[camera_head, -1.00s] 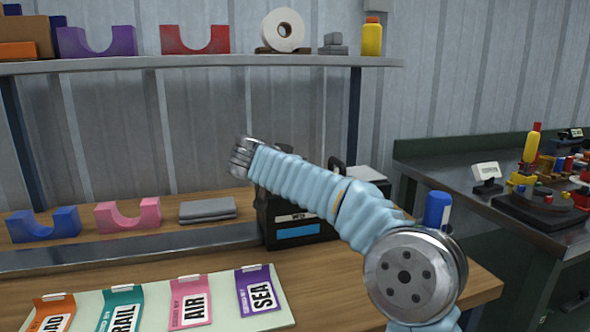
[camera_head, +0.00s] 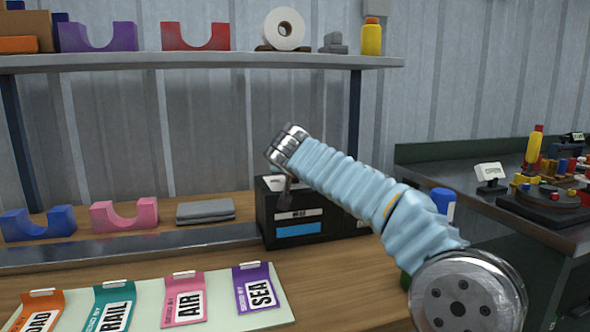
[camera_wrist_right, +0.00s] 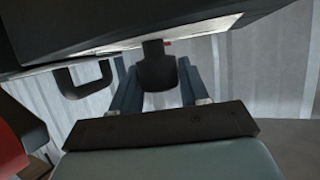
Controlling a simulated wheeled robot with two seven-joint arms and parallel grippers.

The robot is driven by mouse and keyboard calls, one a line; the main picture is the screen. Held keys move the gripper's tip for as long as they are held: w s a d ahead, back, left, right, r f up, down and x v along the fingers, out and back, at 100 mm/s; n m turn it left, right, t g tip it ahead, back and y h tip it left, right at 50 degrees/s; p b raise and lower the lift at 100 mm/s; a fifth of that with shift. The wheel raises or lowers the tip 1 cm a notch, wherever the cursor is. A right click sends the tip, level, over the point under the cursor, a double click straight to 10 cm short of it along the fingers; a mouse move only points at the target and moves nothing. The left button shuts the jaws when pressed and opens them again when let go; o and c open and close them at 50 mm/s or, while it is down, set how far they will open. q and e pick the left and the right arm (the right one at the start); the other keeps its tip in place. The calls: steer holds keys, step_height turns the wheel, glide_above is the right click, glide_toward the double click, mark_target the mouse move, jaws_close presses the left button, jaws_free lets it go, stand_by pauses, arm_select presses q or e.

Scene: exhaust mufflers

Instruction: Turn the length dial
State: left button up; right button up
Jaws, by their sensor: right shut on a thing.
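The black box-shaped machine (camera_head: 300,232) stands on the wooden bench, with a white label and a blue panel on its front. My right arm reaches in from the right, and its wrist is above the machine's left part. In the right wrist view, my right gripper (camera_wrist_right: 157,72) has its two fingers on either side of a dark knob (camera_wrist_right: 157,66), apparently the length dial, and is shut on it. The machine's underside or edge (camera_wrist_right: 110,30) fills the top of that view. The dial's markings are hidden. My left gripper is out of view.
A black loop handle (camera_wrist_right: 82,78) is left of the knob. On the bench are a blue cradle (camera_head: 38,224), a pink cradle (camera_head: 124,215), folded grey cloth (camera_head: 205,211) and a mat with coloured cards (camera_head: 225,318). A blue-capped bottle (camera_head: 443,200) is behind my arm.

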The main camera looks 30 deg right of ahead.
steer(key=o, duration=1)
steer(key=b+v, duration=0.1)
steer(key=v, duration=1.2)
steer(key=shift+s+a+r+b, duration=0.2)
steer(key=shift+s+a+b, duration=0.05)
steer(key=shift+b, duration=0.15)
steer(key=shift+m+g+h, duration=0.7)
steer(key=shift+m+h, duration=0.1)
steer(key=shift+m, duration=0.1)
steer(key=p+x, duration=0.2)
steer(key=x, duration=0.2)
steer(key=a+p+x, duration=0.1)
steer(key=p+x, duration=0.1)
steer(key=x, duration=0.3)
steer(key=w+p+x, duration=0.1)
steer(key=p+x, duration=0.1)
steer(key=x, duration=0.2)
steer(key=shift+w+f+p, duration=0.3)
steer(key=shift+p, duration=0.05)
